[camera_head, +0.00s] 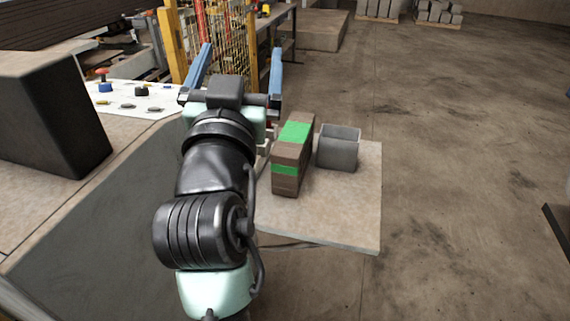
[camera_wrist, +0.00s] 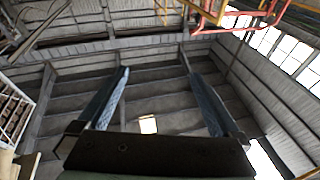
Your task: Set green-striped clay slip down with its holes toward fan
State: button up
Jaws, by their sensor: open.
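My arm hides part of the worktop. I cannot make out a fan in either view.
A grey open-topped hollow block (camera_head: 338,154) stands just right of the slip. A large dark block (camera_head: 50,115) stands at left, near a white panel with coloured knobs (camera_head: 130,98). Yellow posts and mesh (camera_head: 222,40) rise behind my gripper. The worktop's front right is bare.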

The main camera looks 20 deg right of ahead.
aim_at(293, 135)
jog(key=w+d+f+g+h+b, duration=0.1)
jog(key=d+f+b, duration=0.1)
jog(key=f, duration=0.6)
jog(key=w+d+f+m+g+h+b, duration=0.1)
jog(key=d+f+g+b, duration=0.1)
jog(key=f, duration=0.6)
jog(key=w+d+f+g+b, duration=0.1)
jog(key=f+b, duration=0.3)
jog(key=f, duration=0.4)
jog(key=shift+w+d+m+g+h+b, duration=0.15)
jog(key=shift+d+m+g+h+b, duration=0.15)
jog(key=shift+d+m+g+h, duration=0.15)
jog(key=shift+w+d+f, duration=0.15)
jog(key=shift+d, duration=0.05)
jog(key=x, duration=0.7)
jog(key=shift+w, duration=0.15)
jog(key=shift+x, duration=2.7)
jog(key=shift+a+f, duration=0.1)
jog(key=shift+a, duration=0.1)
jog(key=shift+c, duration=0.2)
jog(key=c, duration=1.4)
jog(key=shift+w+r, duration=0.1)
jog(key=shift+r, duration=0.25)
jog(key=shift+c, duration=0.2)
